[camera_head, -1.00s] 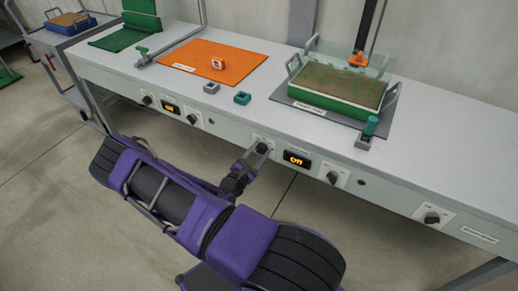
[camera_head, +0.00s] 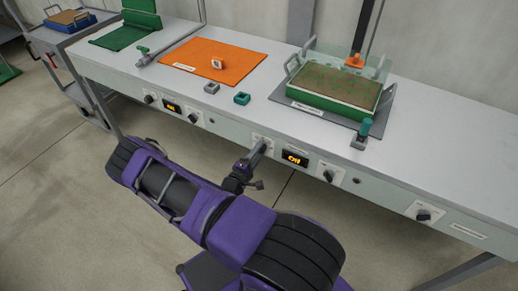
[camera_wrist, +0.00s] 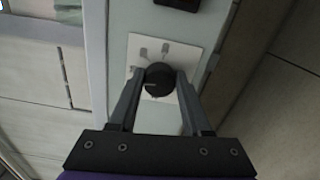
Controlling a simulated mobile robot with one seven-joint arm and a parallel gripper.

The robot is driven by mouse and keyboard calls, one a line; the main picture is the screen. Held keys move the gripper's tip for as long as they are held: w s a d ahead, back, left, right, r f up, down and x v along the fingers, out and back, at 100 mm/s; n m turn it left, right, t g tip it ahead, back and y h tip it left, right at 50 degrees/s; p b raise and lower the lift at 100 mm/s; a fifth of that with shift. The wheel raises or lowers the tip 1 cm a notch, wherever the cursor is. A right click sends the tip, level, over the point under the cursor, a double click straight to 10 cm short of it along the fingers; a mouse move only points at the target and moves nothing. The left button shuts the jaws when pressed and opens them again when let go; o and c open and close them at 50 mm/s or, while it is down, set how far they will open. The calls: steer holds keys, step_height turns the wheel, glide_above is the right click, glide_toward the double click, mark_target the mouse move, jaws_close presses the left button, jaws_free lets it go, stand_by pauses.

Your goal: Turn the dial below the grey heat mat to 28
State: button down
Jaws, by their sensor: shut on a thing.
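The grey heat mat (camera_head: 390,98) lies on the bench top under a green tray (camera_head: 320,103) filled with brown growing medium. On the front panel below it is a lit display (camera_head: 294,158) that appears to read "Off", with a dark dial (camera_head: 328,176) to its right. My gripper (camera_head: 262,147) is at the panel just left of that display. In the wrist view, my gripper (camera_wrist: 161,82) is shut on a round black dial (camera_wrist: 159,79) on a white plate, one finger on each side. In the head view this dial is mostly hidden by my gripper.
An orange mat (camera_head: 210,62) with a small white object lies left of the tray. Grey and teal blocks (camera_head: 242,98) sit near the front edge. Another display (camera_head: 171,107) and more dials line the panel. The floor in front is clear.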

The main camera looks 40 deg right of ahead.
steer(key=shift+f+m+p, duration=0.15)
steer(key=shift+m+p, duration=1.35)
steer(key=shift+m, duration=3.5)
steer(key=shift+c, duration=1.7)
jaws_free()
steer(key=v, duration=1.7)
steer(key=shift+a, duration=0.25)
steer(key=shift+s, duration=0.1)
